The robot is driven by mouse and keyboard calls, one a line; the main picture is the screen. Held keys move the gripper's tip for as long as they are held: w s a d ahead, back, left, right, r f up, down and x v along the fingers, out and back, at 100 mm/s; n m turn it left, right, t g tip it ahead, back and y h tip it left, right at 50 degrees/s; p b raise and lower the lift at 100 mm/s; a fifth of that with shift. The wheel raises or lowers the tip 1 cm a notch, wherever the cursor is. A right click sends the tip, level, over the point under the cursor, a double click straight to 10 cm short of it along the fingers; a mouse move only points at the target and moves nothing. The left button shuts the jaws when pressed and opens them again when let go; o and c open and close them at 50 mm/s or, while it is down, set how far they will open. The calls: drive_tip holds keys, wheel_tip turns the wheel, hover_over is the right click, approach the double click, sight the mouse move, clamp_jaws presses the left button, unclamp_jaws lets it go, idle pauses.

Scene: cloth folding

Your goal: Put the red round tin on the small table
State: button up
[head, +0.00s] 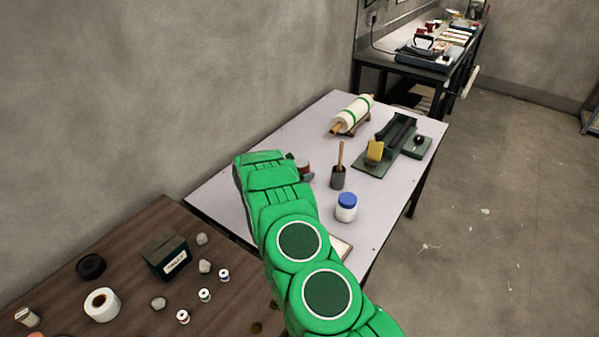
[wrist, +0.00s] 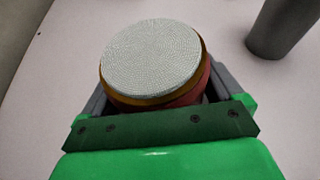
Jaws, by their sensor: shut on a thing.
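The red round tin (wrist: 190,97) has a grey textured top and a gold rim, and sits between the dark fingers of my gripper (wrist: 158,85) in the wrist view. The gripper is shut on it. In the head view my green arm reaches over the pale table (head: 375,215), and the tin (head: 303,164) shows only in part beside the gripper (head: 304,171), near the table's left side. The arm hides much of it. I cannot tell whether the tin touches the tabletop.
A dark cup with a wooden handle (head: 338,178) stands right of the gripper. A blue-lidded jar (head: 346,207), a green device (head: 395,143) and a white roll (head: 352,113) are also on the pale table. A brown table (head: 130,255) with several small items is at lower left.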

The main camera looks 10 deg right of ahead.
drive_tip(key=shift+f, duration=0.1)
drive_tip(key=o, duration=1.1)
drive_tip(key=shift+o, duration=0.2)
drive_tip(key=shift+a, duration=0.1)
drive_tip(key=v, duration=1.2)
drive_tip(key=shift+r, duration=0.2)
